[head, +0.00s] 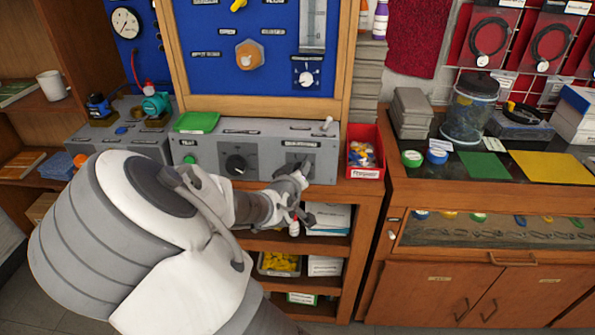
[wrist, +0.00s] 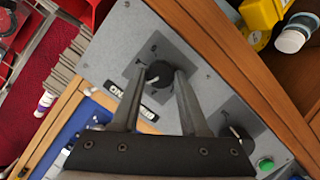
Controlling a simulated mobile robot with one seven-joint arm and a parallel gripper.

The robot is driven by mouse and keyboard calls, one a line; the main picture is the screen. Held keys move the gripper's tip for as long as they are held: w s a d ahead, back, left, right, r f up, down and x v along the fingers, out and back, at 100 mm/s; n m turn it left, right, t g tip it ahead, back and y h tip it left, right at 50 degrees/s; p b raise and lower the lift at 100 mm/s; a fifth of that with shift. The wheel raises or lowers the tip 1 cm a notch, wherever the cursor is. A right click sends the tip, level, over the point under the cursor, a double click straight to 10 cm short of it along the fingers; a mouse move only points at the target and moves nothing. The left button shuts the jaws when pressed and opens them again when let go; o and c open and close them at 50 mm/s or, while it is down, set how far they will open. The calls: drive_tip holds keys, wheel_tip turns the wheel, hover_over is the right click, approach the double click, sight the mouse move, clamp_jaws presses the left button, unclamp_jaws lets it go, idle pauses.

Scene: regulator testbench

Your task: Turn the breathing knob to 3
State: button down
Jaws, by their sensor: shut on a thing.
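A grey control box (head: 210,147) stands on the wooden bench, with a green button at its left and a black knob (head: 237,163) in the middle. My gripper (head: 300,170) is at the box's right part and hides most of what is there. In the wrist view the fingers of my gripper (wrist: 160,70) are on both sides of a black round knob (wrist: 158,76) on a dark square plate, shut on it. A label beside it begins with "ON"; a finger covers part of it. The middle knob (wrist: 236,145) also shows there. I cannot read the held knob's setting.
A red bin (head: 366,172) of small parts stands right of the box. A blue board (head: 210,80) with a dial rises behind. Open shelves are below.

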drive_tip(key=shift+m, duration=0.3)
idle(0.4)
drive_tip(key=shift+c, duration=2.1)
unclamp_jaws()
drive_tip(key=p+v, duration=0.6)
drive_tip(key=v, duration=1.1)
drive_tip(key=shift+s, duration=0.15)
drive_tip(key=shift+d+r, duration=0.1)
